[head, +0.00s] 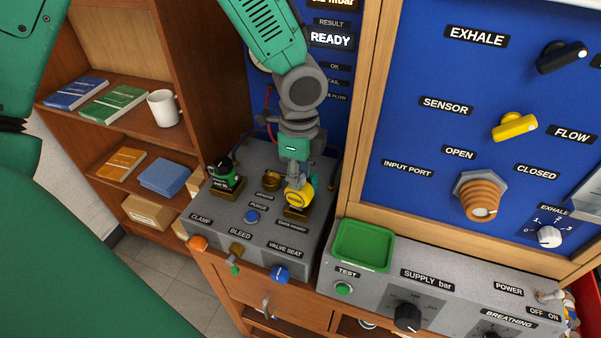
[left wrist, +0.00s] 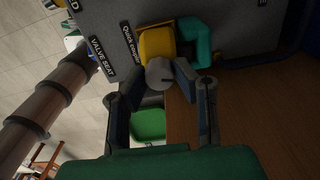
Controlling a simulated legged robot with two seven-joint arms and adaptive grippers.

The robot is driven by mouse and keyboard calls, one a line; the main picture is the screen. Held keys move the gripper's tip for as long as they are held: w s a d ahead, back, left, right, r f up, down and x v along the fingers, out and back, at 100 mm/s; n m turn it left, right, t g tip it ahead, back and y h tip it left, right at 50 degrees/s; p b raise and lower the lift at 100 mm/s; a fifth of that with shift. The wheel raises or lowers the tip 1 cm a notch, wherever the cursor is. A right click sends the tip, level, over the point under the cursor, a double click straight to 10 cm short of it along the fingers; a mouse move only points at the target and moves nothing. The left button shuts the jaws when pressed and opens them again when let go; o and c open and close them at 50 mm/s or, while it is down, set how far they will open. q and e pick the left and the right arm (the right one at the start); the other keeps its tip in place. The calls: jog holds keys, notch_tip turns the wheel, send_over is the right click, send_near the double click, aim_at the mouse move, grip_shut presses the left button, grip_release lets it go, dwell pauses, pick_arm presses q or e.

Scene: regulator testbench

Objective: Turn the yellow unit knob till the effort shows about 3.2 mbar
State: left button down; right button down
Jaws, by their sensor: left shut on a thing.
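The yellow unit (head: 300,200) sits on the grey bench block, by the quick coupler label. My left gripper (head: 294,174) reaches down onto it from above and hides much of it. In the left wrist view the yellow unit (left wrist: 156,41) shows beyond the fingertips, with a round grey knob (left wrist: 160,73) on it. My left gripper (left wrist: 156,80) has its two fingers on either side of this knob and is shut on it. The mbar display (head: 332,4) is cut off at the top edge, so its full value cannot be read. My right gripper is not in view.
A dark and green unit (head: 225,177) stands left of the yellow one. A blue valve seat knob (head: 280,273) and an orange clamp knob (head: 198,243) are at the block's front. A green tray (head: 338,262) lies to the right. The blue panel rises behind it.

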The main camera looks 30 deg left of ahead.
pick_arm(q)
jog(key=shift+m, duration=0.5)
jog(key=c, duration=1.3)
grip_release()
jog(key=shift+r, duration=5.95)
